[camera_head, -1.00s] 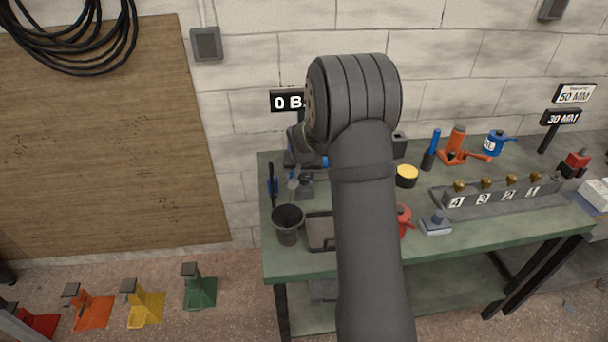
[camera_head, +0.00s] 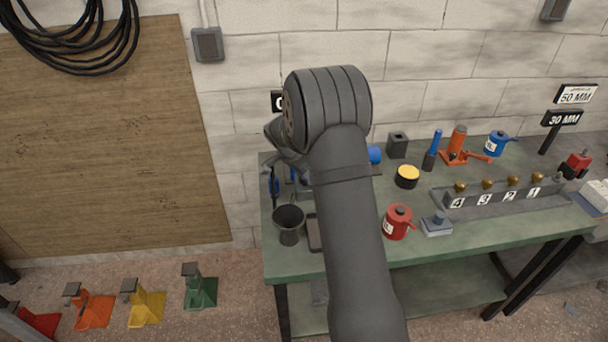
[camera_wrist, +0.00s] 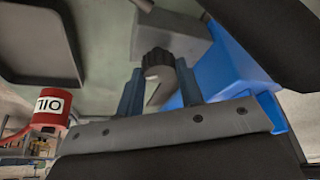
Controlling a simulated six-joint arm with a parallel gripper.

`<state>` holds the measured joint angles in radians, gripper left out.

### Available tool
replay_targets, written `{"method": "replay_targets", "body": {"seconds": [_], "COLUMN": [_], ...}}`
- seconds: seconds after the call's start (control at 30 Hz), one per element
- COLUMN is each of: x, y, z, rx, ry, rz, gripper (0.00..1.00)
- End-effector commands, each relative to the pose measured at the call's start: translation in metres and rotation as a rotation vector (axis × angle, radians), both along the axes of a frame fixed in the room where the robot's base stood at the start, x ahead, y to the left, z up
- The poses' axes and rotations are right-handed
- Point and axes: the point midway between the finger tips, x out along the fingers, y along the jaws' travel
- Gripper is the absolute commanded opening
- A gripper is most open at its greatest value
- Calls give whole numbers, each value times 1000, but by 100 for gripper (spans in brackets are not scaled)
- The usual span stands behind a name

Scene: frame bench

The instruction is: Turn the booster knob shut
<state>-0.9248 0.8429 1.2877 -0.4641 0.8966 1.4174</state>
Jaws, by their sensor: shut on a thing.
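In the wrist view, a dark ribbed knob (camera_wrist: 157,62) sits between the two blue-grey fingers of my gripper (camera_wrist: 158,84), which is shut on it. A grey curved piece shows just below the knob, between the fingers. A large blue body (camera_wrist: 226,68) lies close to the right of the fingers, with a grey block (camera_wrist: 168,37) behind the knob. In the head view, my arm hides the gripper and the knob. A blue part (camera_head: 374,154) shows just right of my arm there. The knob's turn angle cannot be read.
A green bench (camera_head: 470,228) carries a dark cup (camera_head: 289,221), a red oil can (camera_head: 396,223), a yellow-topped tin (camera_head: 407,176) and a numbered rail (camera_head: 500,197). An orange jack (camera_head: 459,145) and a blue can (camera_head: 497,143) stand behind. Coloured stands are on the floor at left.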

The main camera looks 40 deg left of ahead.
Motion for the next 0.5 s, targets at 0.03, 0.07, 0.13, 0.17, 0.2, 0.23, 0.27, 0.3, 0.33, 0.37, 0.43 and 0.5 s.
{"method": "replay_targets", "body": {"seconds": [0.03,0.07,0.13,0.17,0.2,0.23,0.27,0.3,0.33,0.37,0.43,0.5], "x": [-1,0,0,0,0,0,0,0,0,0,1,1], "y": [1,1,2,2,2,2,2,2,2,3,3,3], "z": [-1,-1,-1,-1,-1,-1,-1,-1,-1,-1,-1,-1], "rx": [-1,-1,0,-1,0,0,0,0,1,1,0,-1], "ry": [1,1,1,1,1,1,2,2,2,2,1,1], "rz": [-44,-72,-138,-165,-201,-229,-254,-286,-311,-333,-383,-427], "gripper": [11,11,11,11,11,11,11,11,11,11,11,11]}}
